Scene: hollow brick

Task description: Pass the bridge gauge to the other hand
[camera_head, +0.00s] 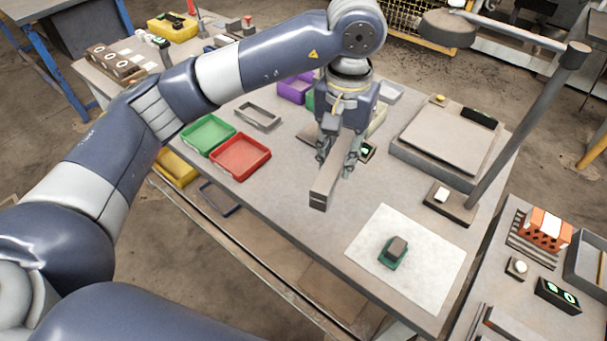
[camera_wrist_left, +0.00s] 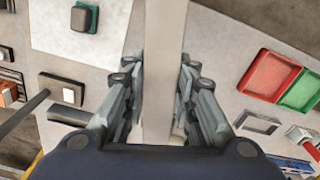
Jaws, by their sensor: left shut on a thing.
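The bridge gauge, a long grey bar (camera_head: 325,187), is held over the table between the fingers of my left gripper (camera_head: 341,155). In the left wrist view the bar (camera_wrist_left: 164,50) runs up the middle of the picture, between the two fingers of my left gripper (camera_wrist_left: 161,100). The fingers are shut on its sides. In the head view its near end sticks out towards me, and its far part is hidden by the gripper. My right gripper is in neither view.
Green (camera_head: 208,134) and red (camera_head: 241,157) trays lie left of the bar. A white sheet (camera_head: 425,283) with a small dark green block (camera_head: 393,252) lies to the right. A flat scale-like box (camera_head: 446,140) and a lamp base (camera_head: 450,203) stand at the right edge. An orange hollow brick (camera_head: 545,231) sits on another table.

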